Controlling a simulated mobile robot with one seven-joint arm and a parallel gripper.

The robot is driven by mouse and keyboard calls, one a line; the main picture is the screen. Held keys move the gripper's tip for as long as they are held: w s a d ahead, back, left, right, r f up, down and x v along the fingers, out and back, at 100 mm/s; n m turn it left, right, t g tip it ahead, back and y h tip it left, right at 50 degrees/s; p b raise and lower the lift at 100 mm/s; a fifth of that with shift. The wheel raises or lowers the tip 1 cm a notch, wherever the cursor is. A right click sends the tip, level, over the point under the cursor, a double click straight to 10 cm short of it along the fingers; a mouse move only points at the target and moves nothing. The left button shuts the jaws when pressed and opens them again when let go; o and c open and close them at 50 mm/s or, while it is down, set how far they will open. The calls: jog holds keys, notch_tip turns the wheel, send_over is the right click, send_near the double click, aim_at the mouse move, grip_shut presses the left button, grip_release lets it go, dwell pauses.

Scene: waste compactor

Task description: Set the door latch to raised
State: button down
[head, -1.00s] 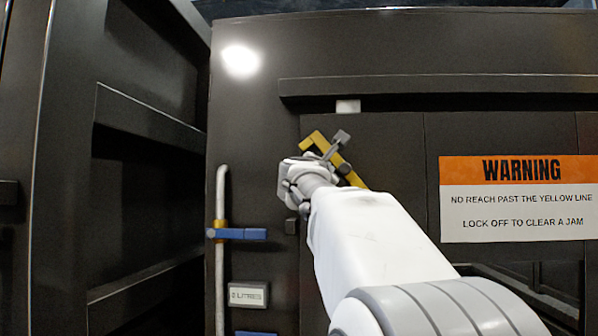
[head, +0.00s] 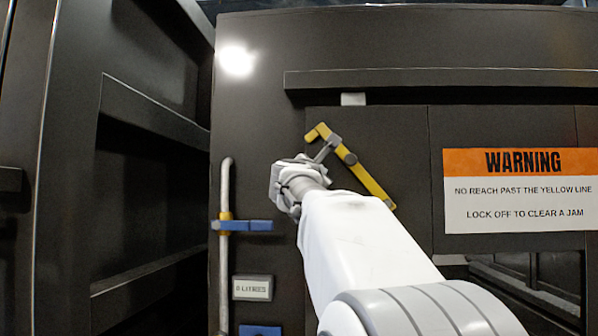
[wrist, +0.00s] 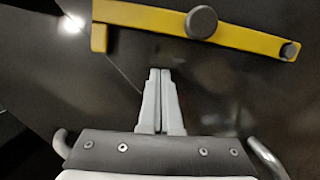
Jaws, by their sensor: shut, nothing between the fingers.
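The door latch (head: 372,185) is a yellow bar with a grey round pivot, mounted on the dark door panel. In the head view it slopes from upper left to lower right, with a short hooked end at the upper left. The wrist view shows the yellow bar (wrist: 145,15) across the top, with its pivot at the middle right. My gripper (head: 334,141) is shut and empty, its fingertips overlapping the upper part of the bar in the head view. In the wrist view the closed fingers (wrist: 160,72) point toward the bar, with a visible gap below it.
A blue lever (head: 250,226) sits on a vertical grey pipe (head: 225,185) left of my arm. A litres display (head: 252,288) is below it. A warning sign (head: 520,190) is on the right. A horizontal rail (head: 440,78) runs above the latch.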

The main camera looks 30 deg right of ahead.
jog(key=b+v, duration=0.3)
jog(key=v, duration=0.7)
jog(key=shift+a, duration=0.1)
